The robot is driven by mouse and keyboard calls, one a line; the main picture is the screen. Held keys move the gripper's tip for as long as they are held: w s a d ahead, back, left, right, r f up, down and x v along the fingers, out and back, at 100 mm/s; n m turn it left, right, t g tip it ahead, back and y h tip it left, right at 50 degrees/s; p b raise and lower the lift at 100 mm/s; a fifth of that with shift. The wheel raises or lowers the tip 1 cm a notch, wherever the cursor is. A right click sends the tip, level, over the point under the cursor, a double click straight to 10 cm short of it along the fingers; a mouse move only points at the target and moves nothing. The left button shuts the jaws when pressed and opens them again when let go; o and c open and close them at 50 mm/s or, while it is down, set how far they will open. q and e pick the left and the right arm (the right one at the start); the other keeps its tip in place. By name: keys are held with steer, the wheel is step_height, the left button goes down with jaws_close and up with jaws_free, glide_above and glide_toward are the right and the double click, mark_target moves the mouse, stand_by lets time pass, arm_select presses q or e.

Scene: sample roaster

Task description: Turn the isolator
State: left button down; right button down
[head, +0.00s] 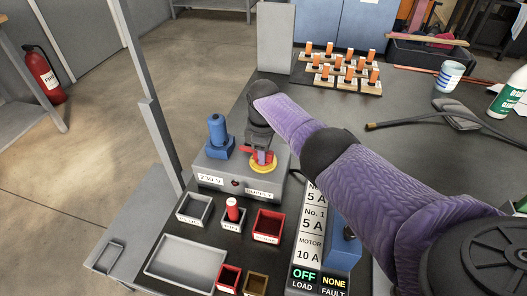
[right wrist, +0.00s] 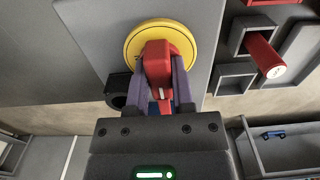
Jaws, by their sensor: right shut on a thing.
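The isolator is a red handle (right wrist: 158,58) on a round yellow disc (right wrist: 132,46). It sits on the right part of a grey supply box (head: 214,178) marked 230 V, and its yellow disc also shows in the head view (head: 264,168). My right gripper (right wrist: 162,80) is over the isolator, shut on the red handle with one finger on each side. In the wrist view the handle points straight down the picture, in line with the gripper. In the head view my right gripper (head: 259,148) hides part of the handle. My left gripper is not in view.
A blue plug-like part (head: 217,136) stands on the box left of the isolator. In front are small trays, one holding a red cylinder (head: 232,210). A panel (head: 306,275) reads OFF load, NONE fault. Behind are orange-topped pieces (head: 345,68) and a grey block (head: 275,38).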

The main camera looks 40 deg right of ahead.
steer(key=shift+w, duration=0.1)
steer(key=c, duration=0.6)
jaws_free()
steer(key=shift+o, duration=0.6)
steer(key=shift+r, duration=0.15)
step_height(320, 180, up, 9)
steer(key=p, duration=0.5)
steer(key=shift+r, duration=0.4)
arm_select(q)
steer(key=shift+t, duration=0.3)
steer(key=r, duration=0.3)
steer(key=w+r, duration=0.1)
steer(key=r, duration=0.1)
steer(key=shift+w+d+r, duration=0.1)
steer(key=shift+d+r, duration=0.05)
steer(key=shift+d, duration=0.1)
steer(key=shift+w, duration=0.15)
arm_select(e)
steer(key=shift+f, duration=0.1)
